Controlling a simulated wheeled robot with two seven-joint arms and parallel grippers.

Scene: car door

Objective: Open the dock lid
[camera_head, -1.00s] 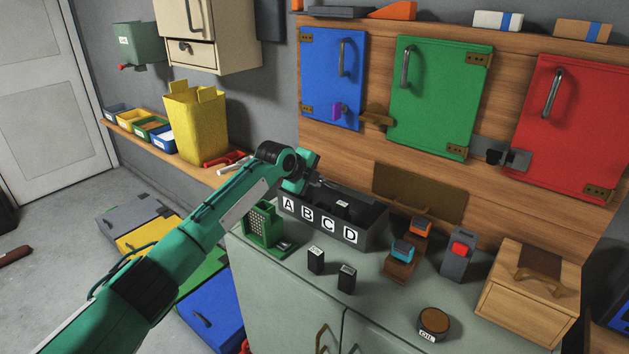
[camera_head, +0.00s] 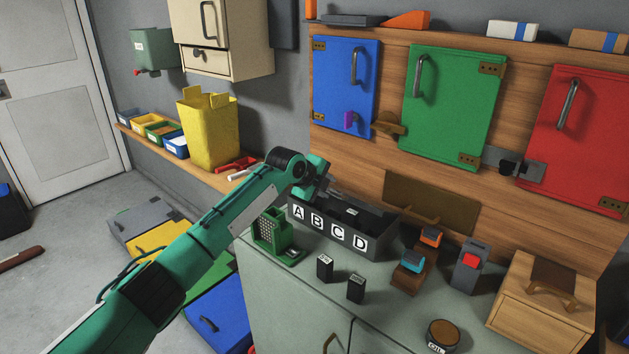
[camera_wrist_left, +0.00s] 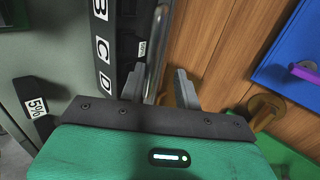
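The dock is a long dark box (camera_head: 328,231) lettered A, B, C, D at the back of the counter. In the left wrist view the gripper (camera_wrist_left: 160,86) has two fingers apart. A pale metal bar (camera_wrist_left: 157,45) beside the dock runs down between them, nearer the left finger; contact cannot be told. I cannot make out a separate lid. My right gripper is not in view.
Two small black blocks (camera_head: 325,268) and a green perforated holder (camera_head: 268,232) stand in front of the dock. An orange-and-blue-topped stand (camera_head: 413,270), a red-buttoned device (camera_head: 469,267) and a wooden box (camera_head: 540,302) are to the right. A wooden wall rises behind.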

